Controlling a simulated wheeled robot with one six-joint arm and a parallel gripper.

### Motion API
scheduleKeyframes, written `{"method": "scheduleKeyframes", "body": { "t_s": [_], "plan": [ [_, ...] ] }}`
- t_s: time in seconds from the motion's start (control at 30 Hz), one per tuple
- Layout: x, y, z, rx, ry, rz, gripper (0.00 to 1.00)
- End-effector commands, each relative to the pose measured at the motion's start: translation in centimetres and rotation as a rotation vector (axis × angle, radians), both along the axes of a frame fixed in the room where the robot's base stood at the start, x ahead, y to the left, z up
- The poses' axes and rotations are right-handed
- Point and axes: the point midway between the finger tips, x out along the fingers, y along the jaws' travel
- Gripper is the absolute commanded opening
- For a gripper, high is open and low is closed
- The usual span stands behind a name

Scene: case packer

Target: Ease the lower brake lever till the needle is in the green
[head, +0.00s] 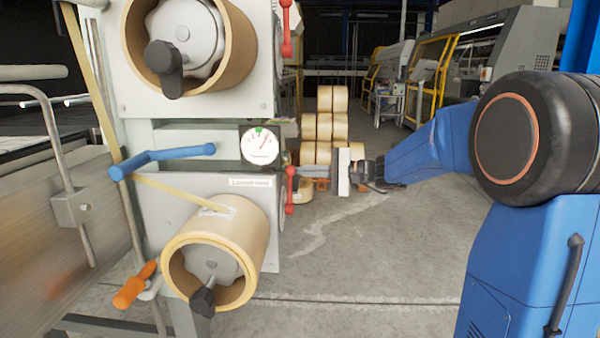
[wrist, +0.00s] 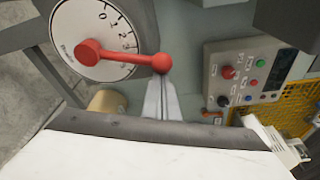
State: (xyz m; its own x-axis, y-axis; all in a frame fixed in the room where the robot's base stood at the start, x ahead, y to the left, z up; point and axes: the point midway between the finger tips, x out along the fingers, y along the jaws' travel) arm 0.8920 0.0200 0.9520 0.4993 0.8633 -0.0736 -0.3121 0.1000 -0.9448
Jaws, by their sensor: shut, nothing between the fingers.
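The lower brake lever (head: 290,190) is a red lever on the right side of the lower grey unit. In the wrist view the red lever (wrist: 125,56) points right from its hub across a white scale plate (wrist: 92,30), near the 3. The round white gauge (head: 260,146) has a green mark at its top; its thin red needle appears to lean up and right, to the right of the green. My gripper (wrist: 160,82) is shut and empty, its fingertips right at the lever's round knob. I cannot tell whether they touch it. In the head view the fingers are hard to make out.
A lower roll (head: 228,240) and an upper roll (head: 245,40) sit on the machine, with another red lever (head: 286,30) above. Stacked rolls (head: 325,125) stand behind my gripper. A control panel (wrist: 250,72) shows in the wrist view. The floor (head: 380,250) in front is clear.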

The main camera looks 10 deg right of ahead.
Motion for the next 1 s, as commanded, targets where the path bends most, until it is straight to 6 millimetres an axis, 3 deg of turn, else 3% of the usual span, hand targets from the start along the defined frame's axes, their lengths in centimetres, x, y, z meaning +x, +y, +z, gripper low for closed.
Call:
{"method": "scheduleKeyframes", "body": {
  "t_s": [0.17, 0.4, 0.7, 1.0],
  "plan": [
    [0.5, -0.1, -0.2, 0.000, 0.001, 0.000, 0.00],
    [3.3, -0.7, -1.2, 0.001, 0.002, 0.002, 0.00],
    [0.3, -5.7, -0.6, 0.000, 0.000, -0.003, 0.00],
    [-1.6, -8.8, -0.5, 0.000, 0.001, -0.001, 0.00]
  ]
}}
